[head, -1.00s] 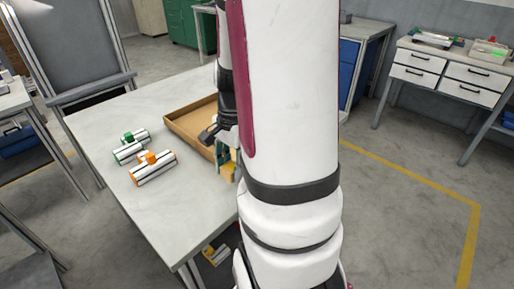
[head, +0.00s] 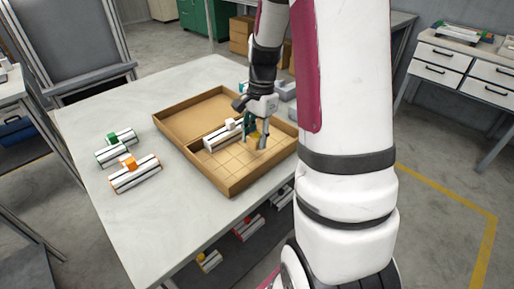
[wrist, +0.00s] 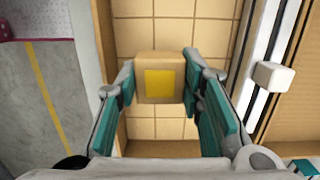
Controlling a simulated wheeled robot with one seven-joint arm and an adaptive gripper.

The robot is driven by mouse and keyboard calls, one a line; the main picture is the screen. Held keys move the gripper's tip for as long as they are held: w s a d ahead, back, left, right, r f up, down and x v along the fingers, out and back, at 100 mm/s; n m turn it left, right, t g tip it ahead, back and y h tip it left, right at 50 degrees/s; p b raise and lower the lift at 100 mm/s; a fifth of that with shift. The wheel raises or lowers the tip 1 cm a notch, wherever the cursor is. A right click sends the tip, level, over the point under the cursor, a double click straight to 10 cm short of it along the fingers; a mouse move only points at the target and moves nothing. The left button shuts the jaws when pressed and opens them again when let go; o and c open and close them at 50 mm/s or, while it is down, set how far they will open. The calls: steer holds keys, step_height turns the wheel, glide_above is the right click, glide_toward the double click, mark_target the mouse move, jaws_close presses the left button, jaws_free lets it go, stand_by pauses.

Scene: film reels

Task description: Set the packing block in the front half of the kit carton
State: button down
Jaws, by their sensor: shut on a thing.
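The packing block is a tan block with a yellow square face (wrist: 160,82), held between the teal fingers of my gripper (wrist: 160,70). In the head view my gripper (head: 256,136) is over the grid-marked half of the kit carton (head: 188,160), with the yellow of the block just showing. The carton is an open, shallow brown box on the table. The grid half is the one nearer the table's front edge; the far half has a plain floor. I cannot tell whether the block touches the floor.
A white-and-black piece with a white knob (head: 219,135) lies in the carton beside the grid area, close to my right finger in the wrist view. Two similar pieces, one with a green knob (head: 113,150) and one with an orange knob (head: 135,178), lie left on the table (head: 150,222).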

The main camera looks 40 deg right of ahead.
mark_target(256, 156)
steer(key=shift+a+f+b, duration=0.1)
steer(key=shift+f+b, duration=0.2)
steer(key=shift+f, duration=1.8)
steer(key=shift+f, duration=0.1)
steer(key=c, duration=1.1)
jaws_free()
